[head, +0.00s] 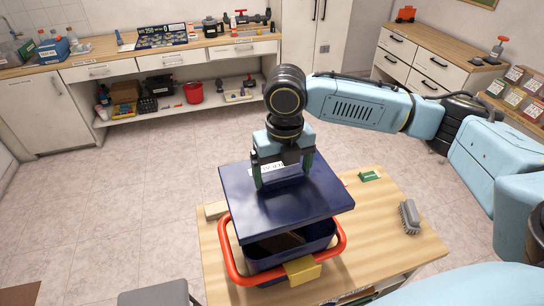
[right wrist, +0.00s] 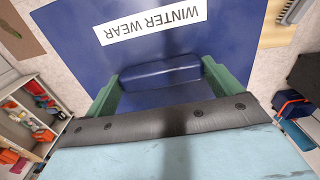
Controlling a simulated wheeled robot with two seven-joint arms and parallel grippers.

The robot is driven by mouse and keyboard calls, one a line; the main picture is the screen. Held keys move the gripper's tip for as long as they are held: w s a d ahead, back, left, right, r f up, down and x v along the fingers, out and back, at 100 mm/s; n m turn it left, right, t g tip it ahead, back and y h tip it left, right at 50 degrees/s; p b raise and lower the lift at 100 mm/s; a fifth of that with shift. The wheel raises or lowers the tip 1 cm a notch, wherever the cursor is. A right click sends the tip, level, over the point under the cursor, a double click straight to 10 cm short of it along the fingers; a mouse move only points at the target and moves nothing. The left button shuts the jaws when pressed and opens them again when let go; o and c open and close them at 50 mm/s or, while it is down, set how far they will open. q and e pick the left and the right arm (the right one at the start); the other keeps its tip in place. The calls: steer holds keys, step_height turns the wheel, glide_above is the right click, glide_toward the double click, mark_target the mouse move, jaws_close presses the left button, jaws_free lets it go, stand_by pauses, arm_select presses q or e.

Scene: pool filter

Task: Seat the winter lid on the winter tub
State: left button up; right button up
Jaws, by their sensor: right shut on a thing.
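The winter lid (head: 325,207) is a flat dark blue square with a white label that reads WINTER WEAR in the right wrist view (right wrist: 215,45). My right gripper (head: 283,174) is shut on the lid's raised blue handle (right wrist: 160,73), with green fingers on both sides. The lid is held roughly level over the winter tub (head: 262,266), a dark blue tub with an orange-red rim handle. The tub's front opening shows below the lid's front edge, with something brown inside. My left gripper is not in view.
The tub stands on a wooden table (head: 385,235). A grey brush (head: 409,217) and a green block (head: 370,175) lie to its right. A yellow piece (head: 302,270) is at the tub's front. A grey stool (head: 155,293) stands at lower left. Counters line the back.

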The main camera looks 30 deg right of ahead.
steer(key=shift+s+r, duration=0.15)
steer(key=shift+s, duration=0.2)
steer(key=shift+w+p, duration=0.1)
steer(key=shift+p, duration=0.3)
step_height(320, 180, down, 9)
steer(key=b, duration=0.2)
steer(key=shift+w+f, duration=0.15)
steer(key=shift+f, duration=0.05)
steer(key=shift+f, duration=0.8)
stand_by(0.7)
steer(key=o, duration=0.9)
steer(key=shift+r, duration=0.1)
step_height(320, 180, up, 13)
steer(key=shift+r, duration=0.15)
